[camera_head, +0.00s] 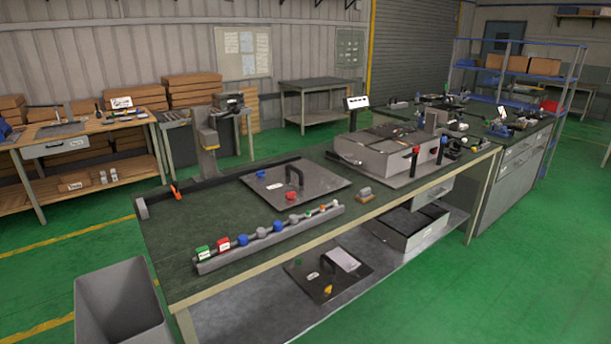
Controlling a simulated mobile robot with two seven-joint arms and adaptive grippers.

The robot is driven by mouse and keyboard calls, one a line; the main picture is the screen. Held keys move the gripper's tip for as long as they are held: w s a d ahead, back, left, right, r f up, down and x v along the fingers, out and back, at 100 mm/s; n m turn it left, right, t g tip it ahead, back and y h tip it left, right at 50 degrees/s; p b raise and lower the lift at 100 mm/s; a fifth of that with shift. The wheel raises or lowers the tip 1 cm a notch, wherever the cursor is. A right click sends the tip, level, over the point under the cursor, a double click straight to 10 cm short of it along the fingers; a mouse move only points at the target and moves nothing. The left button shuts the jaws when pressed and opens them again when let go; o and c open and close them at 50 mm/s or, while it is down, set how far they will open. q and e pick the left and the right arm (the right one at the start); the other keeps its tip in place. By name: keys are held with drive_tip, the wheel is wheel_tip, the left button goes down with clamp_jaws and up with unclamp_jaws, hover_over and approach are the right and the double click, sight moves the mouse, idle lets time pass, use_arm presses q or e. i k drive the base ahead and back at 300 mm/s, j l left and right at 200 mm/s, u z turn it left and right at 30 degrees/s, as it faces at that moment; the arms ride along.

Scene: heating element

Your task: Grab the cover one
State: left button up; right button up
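A flat dark grey plate (322,184) with an upright black handle lies on the dark green bench top. A red knob sits near its front edge and a blue one at its left. A second dark plate (348,282) with small coloured parts and a white label lies on the shelf below. I cannot tell which plate is cover one. A grey box-shaped unit (362,153) with red and blue handled parts at its front stands further right on the bench. Neither of my grippers is in view.
A grey strip (271,240) with several coloured knobs runs along the bench's front. A column-shaped device (207,138) and a long dark bar (236,178) are at the back left. A grey bin (122,309) stands at the bench's left end. Green floor is open at right.

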sight(309, 181)
drive_tip(key=i+l, duration=0.35)
drive_tip(key=l, duration=0.15)
drive_tip(key=i+l, duration=0.35)
drive_tip(key=l, duration=0.15)
